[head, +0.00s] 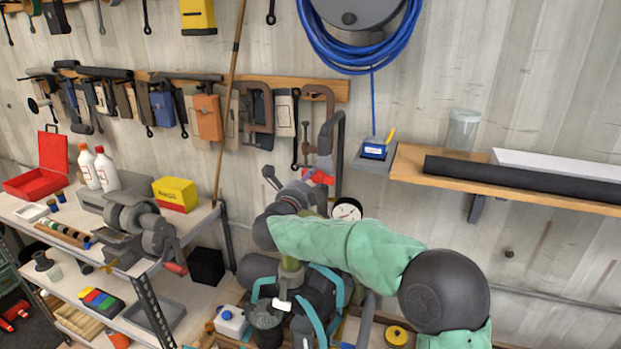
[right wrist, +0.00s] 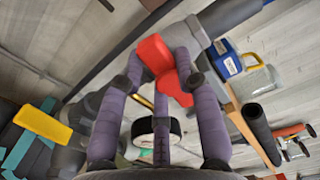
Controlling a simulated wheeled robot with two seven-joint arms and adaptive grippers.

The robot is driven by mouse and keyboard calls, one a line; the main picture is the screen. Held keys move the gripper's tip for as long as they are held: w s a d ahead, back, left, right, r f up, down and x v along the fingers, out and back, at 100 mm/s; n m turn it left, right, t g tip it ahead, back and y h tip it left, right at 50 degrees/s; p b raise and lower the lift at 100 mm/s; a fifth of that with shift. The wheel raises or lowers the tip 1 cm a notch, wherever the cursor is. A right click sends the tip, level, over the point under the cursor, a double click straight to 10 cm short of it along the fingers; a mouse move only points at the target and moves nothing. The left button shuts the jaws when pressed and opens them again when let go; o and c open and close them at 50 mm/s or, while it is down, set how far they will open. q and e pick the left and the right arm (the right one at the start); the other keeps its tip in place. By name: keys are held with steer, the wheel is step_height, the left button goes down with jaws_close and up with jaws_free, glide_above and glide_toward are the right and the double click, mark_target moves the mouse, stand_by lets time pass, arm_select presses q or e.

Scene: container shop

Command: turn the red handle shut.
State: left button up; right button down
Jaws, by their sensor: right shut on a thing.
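The red handle (head: 319,177) is on the grey pipework at the wall, left of a vertical dark pipe (head: 338,145). It also shows large in the right wrist view (right wrist: 155,54), between the purple fingers. My right gripper (head: 305,186) is at the handle, and its fingers (right wrist: 166,72) are shut on it. The fingers and wrist hide part of the pipework around the handle in the head view. I do not make out my left gripper in either view.
A round dial gauge (head: 347,209) sits close below the handle. A wooden shelf (head: 405,165) with a glass jar (head: 462,130) and a black tube (head: 520,178) is at right. A blue hose (head: 318,45) hangs above.

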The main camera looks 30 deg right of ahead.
steer(key=shift+n, duration=0.6)
steer(key=shift+f+n, duration=0.1)
steer(key=shift+n, duration=0.2)
steer(key=c, duration=0.9)
jaws_free()
steer(key=shift+d, duration=0.1)
steer(key=v, duration=1.2)
